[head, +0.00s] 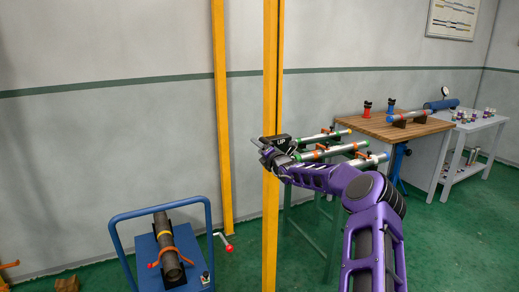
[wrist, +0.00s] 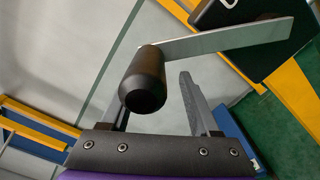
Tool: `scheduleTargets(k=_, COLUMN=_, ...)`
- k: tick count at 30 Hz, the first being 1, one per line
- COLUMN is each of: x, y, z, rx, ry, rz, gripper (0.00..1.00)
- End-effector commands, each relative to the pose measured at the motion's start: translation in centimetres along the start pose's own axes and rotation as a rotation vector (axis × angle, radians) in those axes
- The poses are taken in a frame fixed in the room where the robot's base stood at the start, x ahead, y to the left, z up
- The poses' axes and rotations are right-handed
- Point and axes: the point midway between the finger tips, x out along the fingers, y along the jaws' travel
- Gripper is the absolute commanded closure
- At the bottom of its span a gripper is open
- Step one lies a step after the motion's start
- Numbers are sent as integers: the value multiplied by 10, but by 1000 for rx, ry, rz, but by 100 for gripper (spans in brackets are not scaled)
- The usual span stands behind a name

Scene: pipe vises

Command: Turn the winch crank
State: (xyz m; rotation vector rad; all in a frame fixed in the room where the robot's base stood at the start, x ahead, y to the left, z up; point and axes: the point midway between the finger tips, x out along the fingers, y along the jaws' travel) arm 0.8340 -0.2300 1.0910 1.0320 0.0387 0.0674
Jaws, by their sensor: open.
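The winch (head: 283,141) is a black box marked "UP" on the yellow post; it also shows at the top right of the wrist view (wrist: 230,8). Its crank is a flat grey arm (wrist: 225,38) that runs left to a dark, rounded grip (wrist: 146,85). My gripper (wrist: 160,105) is open, and the crank grip shows between its two fingers in the picture. I cannot tell whether either finger touches it. In the head view my gripper (head: 268,150) is at the post beside the winch, and the crank is too small to make out clearly.
Another yellow post (head: 222,110) stands on the left. A blue cart (head: 195,268) with a dark pipe and a red-knobbed handle (head: 228,247) is at the lower left. Behind my arm is a rack of pipes (head: 330,150). A wooden bench (head: 405,130) stands farther right.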

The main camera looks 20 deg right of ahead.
Motion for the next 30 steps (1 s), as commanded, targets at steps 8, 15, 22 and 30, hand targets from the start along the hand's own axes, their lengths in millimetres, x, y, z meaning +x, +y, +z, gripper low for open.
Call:
scheduleTargets(k=8, x=0, y=1, z=-2, rx=1, ry=3, rz=1, gripper=33)
scheduleTargets(k=15, x=-12, y=1, z=-2, rx=-1, ry=5, rz=3, gripper=33)
scheduleTargets(k=22, x=-48, y=0, z=-1, rx=-2, ry=4, rz=0, gripper=33)
scheduleTargets(k=30, x=-100, y=0, z=0, rx=-2, ry=2, rz=-1, gripper=33)
